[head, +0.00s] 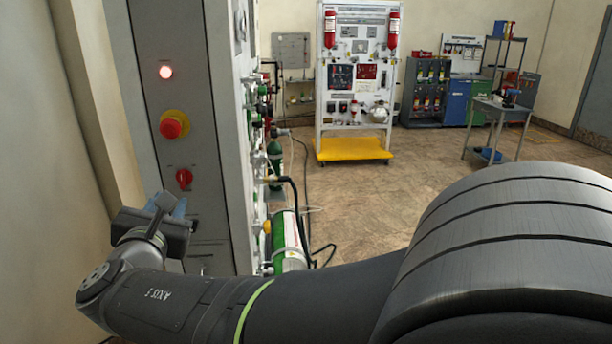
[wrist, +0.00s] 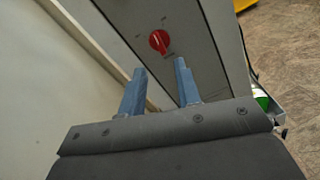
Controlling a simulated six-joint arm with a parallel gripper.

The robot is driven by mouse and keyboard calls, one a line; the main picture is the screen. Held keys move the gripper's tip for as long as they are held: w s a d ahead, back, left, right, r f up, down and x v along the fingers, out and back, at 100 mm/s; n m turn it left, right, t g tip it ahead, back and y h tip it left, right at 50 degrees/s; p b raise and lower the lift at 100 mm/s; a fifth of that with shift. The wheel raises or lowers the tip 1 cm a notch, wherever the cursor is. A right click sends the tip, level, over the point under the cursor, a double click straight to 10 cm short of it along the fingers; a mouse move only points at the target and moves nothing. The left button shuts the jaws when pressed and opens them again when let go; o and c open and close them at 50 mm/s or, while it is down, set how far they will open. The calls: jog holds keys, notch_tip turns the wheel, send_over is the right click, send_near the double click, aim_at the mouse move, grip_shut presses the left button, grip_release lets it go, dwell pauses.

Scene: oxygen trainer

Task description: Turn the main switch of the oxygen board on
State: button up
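The main switch is a red rotary knob (head: 184,179) low on the grey side panel of the oxygen board (head: 205,130). In the wrist view the red knob (wrist: 159,41) lies just beyond the fingertips, between their lines, with a pale pointer mark on it and small unreadable labels around it. My gripper (head: 172,204) is in front of the panel, a little below and left of the knob in the head view. In the wrist view its two blue fingers (wrist: 160,68) stand apart with nothing between them. The gripper does not touch the knob.
Above the knob are a red emergency button on a yellow base (head: 173,125) and a lit lamp (head: 165,72). Hoses and green cylinders (head: 288,240) line the board's right side. A wall (head: 30,170) is close on the left. Open floor (head: 340,200) lies to the right.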

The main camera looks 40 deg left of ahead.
aim_at(182, 183)
jog(key=x, duration=0.7)
jog(key=shift+w+a, duration=0.3)
